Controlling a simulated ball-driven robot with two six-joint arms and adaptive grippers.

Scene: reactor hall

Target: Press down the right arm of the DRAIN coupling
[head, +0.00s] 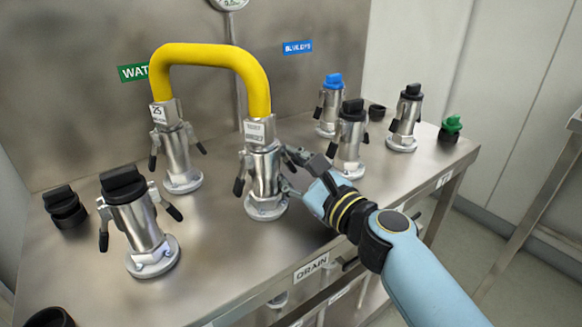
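The DRAIN coupling (264,180) is a silver upright fitting behind the DRAIN label (311,267) on the bench's front edge. One end of the yellow hose (205,55) sits on top of it. Its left arm (239,184) hangs down along its side with a black tip. Its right arm is largely hidden behind or among my gripper's fingers, so its angle is unclear. My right gripper (291,171) is at the coupling's right side, its fingers apart, one higher and one lower. I cannot tell whether they touch the arm. My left gripper is out of view.
The hose's other end is on a coupling (178,160) behind left. A black-capped coupling (145,225) stands front left with its arms out. Several capped couplings, including a blue-capped one (330,105), stand to the right, close behind my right gripper.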

